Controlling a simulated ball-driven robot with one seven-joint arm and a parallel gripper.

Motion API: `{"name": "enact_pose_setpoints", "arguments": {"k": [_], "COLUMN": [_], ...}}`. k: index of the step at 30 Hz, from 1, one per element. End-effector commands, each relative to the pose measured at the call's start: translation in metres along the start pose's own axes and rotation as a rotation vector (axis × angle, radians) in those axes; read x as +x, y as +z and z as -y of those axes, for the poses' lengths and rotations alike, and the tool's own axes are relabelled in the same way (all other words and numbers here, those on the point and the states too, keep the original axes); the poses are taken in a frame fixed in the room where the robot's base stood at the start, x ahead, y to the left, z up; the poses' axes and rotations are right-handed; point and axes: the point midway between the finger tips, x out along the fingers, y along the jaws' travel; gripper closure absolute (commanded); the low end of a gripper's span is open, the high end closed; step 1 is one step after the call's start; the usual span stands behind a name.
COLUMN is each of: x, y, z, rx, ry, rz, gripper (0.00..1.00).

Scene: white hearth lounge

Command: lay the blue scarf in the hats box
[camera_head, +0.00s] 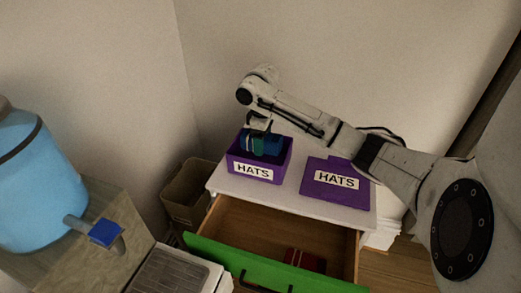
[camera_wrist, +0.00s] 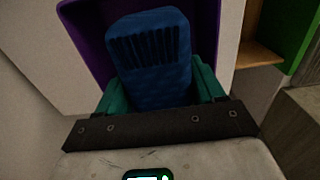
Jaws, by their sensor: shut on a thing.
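The purple hats box (camera_head: 254,174), with a white HATS label, stands open on the left of the white dresser top. My gripper (camera_head: 258,143) points down at the box's opening, shut on the blue scarf (camera_head: 272,145). In the wrist view the folded, ribbed blue scarf (camera_wrist: 150,60) sits between my green fingers (camera_wrist: 158,92). The purple wall of the box (camera_wrist: 92,35) shows around the scarf's far end. The scarf is at the opening, its lower part hidden by the box's front wall in the head view. I cannot tell whether it touches the bottom.
A flat purple piece labelled HATS (camera_head: 335,196), perhaps a lid, lies right of the box. Below, a drawer with a green front (camera_head: 225,264) is open, with a red thing (camera_head: 305,260) inside. A bin (camera_head: 188,190) stands left; a blue water dispenser (camera_head: 38,185) is further left.

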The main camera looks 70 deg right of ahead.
Motion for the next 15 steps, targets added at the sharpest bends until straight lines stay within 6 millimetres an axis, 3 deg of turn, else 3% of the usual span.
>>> {"name": "enact_pose_setpoints", "arguments": {"k": [8, 15], "x": [0.018, 0.044], "y": [-0.010, -0.009], "z": [-0.011, -0.010], "rx": [-0.001, -0.001], "ry": [0.000, 0.000], "rz": [0.002, 0.000], "gripper": [0.64, 0.64]}}
